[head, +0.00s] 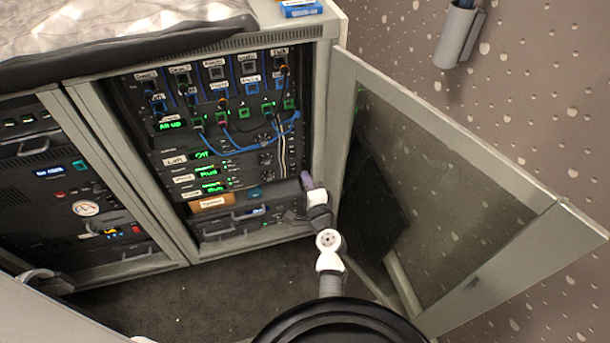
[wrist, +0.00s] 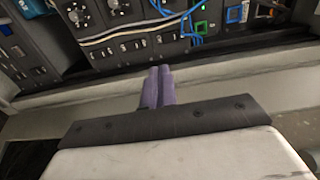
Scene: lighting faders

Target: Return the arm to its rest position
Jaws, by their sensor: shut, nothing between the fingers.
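My arm (head: 330,262) reaches forward from the bottom of the head view towards the right side of an open equipment rack (head: 215,140). My gripper (head: 306,180) is at the rack's lower right edge, beside the frame. In the wrist view my gripper (wrist: 157,85) shows two purple fingers pressed together, with nothing between them. The fingertips point at the pale rack frame (wrist: 100,90) and the dark panel beyond it. I cannot tell whether they touch it.
A glass-panelled door (head: 440,180) stands open to the right of my arm. Blue cables (head: 255,135) loop across the rack front. An open drawer with an orange-brown item (head: 211,203) is low in the rack. Dark floor (head: 200,295) is clear in front.

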